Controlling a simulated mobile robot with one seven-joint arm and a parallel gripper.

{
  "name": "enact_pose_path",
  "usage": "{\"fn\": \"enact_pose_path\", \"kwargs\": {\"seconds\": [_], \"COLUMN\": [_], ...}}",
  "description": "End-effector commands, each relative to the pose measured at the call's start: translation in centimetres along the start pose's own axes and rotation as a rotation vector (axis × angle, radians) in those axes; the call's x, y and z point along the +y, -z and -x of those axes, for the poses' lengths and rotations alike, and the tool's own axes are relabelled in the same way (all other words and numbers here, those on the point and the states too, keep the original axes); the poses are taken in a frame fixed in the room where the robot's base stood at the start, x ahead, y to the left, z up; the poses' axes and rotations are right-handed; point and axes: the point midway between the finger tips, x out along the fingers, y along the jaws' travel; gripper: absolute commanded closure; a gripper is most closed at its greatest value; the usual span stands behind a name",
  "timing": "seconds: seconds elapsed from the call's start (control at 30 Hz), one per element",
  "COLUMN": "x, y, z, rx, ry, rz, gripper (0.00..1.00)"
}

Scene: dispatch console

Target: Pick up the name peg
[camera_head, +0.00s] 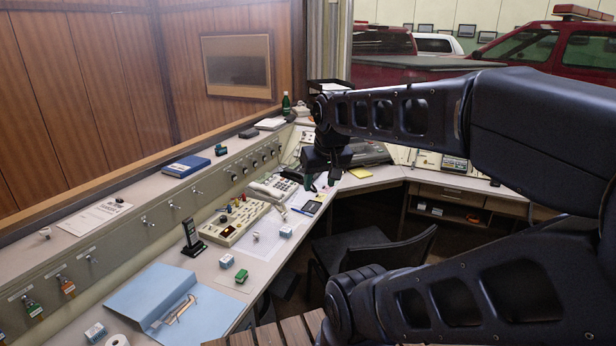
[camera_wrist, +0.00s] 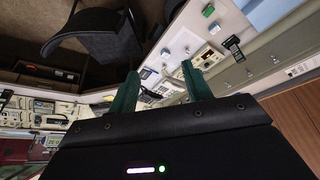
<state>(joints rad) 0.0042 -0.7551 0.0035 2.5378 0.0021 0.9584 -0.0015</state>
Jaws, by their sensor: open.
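My gripper (camera_head: 321,183) hangs over the desk near the corner, to the right of the telephone (camera_head: 271,187), apart from the pegs. In the wrist view my gripper (camera_wrist: 160,90) shows two green fingers spread apart with nothing held between them.
A blue folder (camera_head: 150,300), a black upright stand (camera_head: 191,238) and small blue-and-white boxes (camera_head: 226,261) lie along the desk. A green bottle (camera_head: 286,104) stands at the back. A dark chair (camera_head: 370,248) occupies the floor beside the desk.

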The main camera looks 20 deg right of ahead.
Motion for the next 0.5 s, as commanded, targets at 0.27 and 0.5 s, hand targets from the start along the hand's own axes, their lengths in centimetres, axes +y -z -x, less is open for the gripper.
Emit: {"fn": "enact_pose_path", "kwargs": {"seconds": [0.27,0.5], "x": [0.0,-0.1], "y": [0.0,1.7], "z": [0.0,-0.9], "rx": [0.000,-0.014], "ry": [0.000,0.020], "rz": [0.001,-0.030], "gripper": [0.46,0.46]}}
